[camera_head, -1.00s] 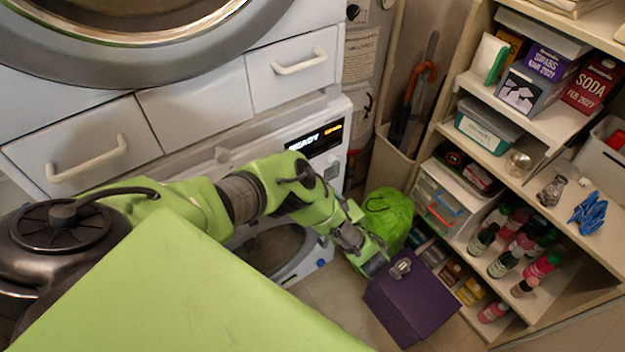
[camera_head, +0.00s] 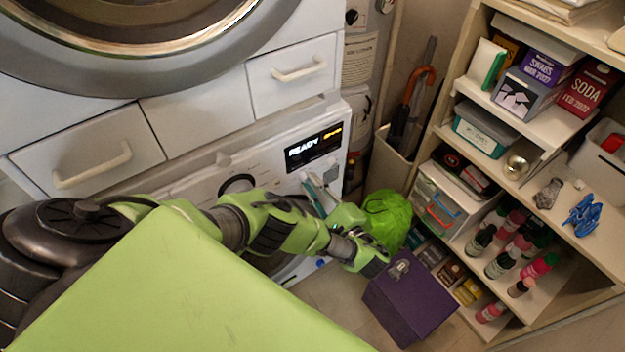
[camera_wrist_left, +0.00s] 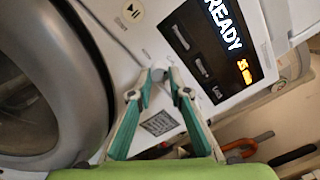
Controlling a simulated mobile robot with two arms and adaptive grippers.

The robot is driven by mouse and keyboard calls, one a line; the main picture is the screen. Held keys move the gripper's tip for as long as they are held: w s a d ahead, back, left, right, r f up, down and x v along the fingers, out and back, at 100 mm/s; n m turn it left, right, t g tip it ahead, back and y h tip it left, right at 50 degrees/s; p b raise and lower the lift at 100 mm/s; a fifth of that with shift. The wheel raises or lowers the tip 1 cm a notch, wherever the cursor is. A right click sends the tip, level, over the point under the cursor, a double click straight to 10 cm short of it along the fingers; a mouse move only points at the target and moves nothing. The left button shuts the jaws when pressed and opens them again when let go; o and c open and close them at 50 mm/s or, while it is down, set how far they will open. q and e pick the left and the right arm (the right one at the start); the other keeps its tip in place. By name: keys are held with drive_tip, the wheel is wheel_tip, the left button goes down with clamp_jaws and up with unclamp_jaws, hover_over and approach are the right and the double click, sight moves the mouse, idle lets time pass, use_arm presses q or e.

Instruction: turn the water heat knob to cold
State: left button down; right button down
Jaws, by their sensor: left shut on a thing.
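The washing machine's control panel (camera_head: 270,165) has a lit READY display (camera_head: 315,148) and a black dial (camera_head: 238,183). My left gripper (camera_head: 306,180) is at the panel just below the display. In the left wrist view, its teal fingers (camera_wrist_left: 161,82) are closed in around a small pale knob (camera_wrist_left: 158,74) on the panel, beside the display (camera_wrist_left: 215,45). The fingers hide much of this knob. I cannot read a heat label or the knob's setting. My right gripper is not in view.
The washer's round door (camera_wrist_left: 45,80) is left of the fingers in the wrist view. A purple box (camera_head: 410,300) and a green bag (camera_head: 386,215) stand on the floor beside my left forearm. Loaded shelves (camera_head: 520,190) are at right.

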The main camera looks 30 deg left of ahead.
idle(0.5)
use_arm(q)
drive_tip(key=c, duration=1.9)
unclamp_jaws()
drive_tip(key=shift+d, duration=0.1)
drive_tip(key=v, duration=1.2)
